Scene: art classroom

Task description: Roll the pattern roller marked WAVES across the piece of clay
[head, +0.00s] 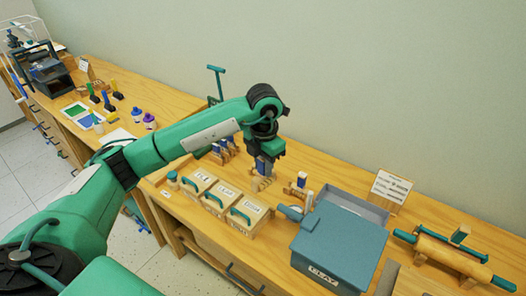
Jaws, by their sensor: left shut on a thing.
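My left gripper (264,172) reaches down over the bench, shut on a small pattern roller (265,166) with a blue part, at a wooden stand. Its marking cannot be read, so I cannot tell whether it is WAVES. Another small roller with a blue part (302,180) stands in a wooden holder just to the right. More blue-topped pieces (221,149) stand to the left, partly behind my arm. A blue-grey box labelled CLAY (340,250) stands right of centre. I cannot make out a separate piece of clay. My right gripper is not in view.
Three wooden lidded boxes (216,202) with green handles stand at the front edge, left of my gripper. A rolling pin (450,255) with green handles lies at the right. A sign card (390,190) stands at the back. Paint bottles (149,121) are farther left.

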